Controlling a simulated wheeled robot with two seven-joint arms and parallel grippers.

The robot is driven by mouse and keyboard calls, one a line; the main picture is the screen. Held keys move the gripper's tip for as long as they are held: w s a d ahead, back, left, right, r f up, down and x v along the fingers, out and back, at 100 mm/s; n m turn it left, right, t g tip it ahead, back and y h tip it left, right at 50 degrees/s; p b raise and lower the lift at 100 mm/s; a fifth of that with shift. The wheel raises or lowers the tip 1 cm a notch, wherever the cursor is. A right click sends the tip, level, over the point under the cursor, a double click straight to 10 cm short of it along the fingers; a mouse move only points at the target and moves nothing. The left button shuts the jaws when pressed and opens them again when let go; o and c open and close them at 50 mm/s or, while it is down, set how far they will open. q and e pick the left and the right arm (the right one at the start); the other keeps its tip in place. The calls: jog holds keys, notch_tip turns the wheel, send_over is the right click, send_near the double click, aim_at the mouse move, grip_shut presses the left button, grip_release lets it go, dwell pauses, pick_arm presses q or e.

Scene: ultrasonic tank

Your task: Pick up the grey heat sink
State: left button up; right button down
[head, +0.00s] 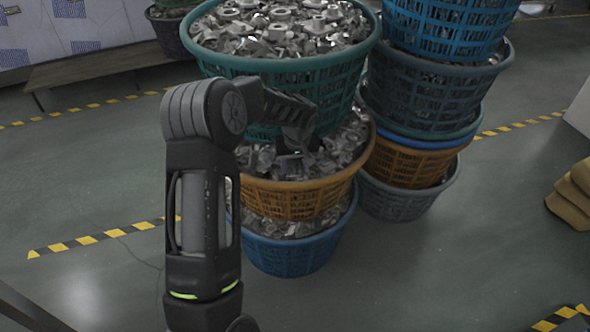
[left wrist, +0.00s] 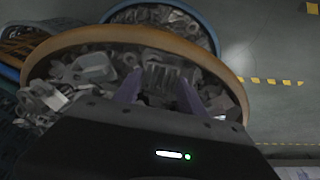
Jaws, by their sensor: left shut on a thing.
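The grey heat sink (left wrist: 170,76), a finned block, shows in the left wrist view among grey metal parts in the orange basket (head: 293,200). The basket's rim also shows in the left wrist view (left wrist: 95,35). My left gripper (head: 297,143) reaches down into that basket, under the overhanging teal basket. In the left wrist view its two fingers (left wrist: 158,92) are on either side of the heat sink's near end and shut on it. The contact is dark and partly hidden. In the head view the heat sink cannot be made out. My right gripper is in neither view.
The teal basket (head: 345,92), full of metal parts, stands on the orange one, with a blue basket (head: 290,255) below. A second stack of baskets (head: 420,100) stands close on the right. The floor in front is clear. Brown sacks (head: 572,195) lie at the far right.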

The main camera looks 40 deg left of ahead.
aim_at(295, 168)
pick_arm(q)
jog(key=c, duration=0.4)
jog(key=shift+o, duration=0.2)
jog(key=shift+r, duration=0.15)
notch_tip(295, 168, up, 10)
dwell(0.6)
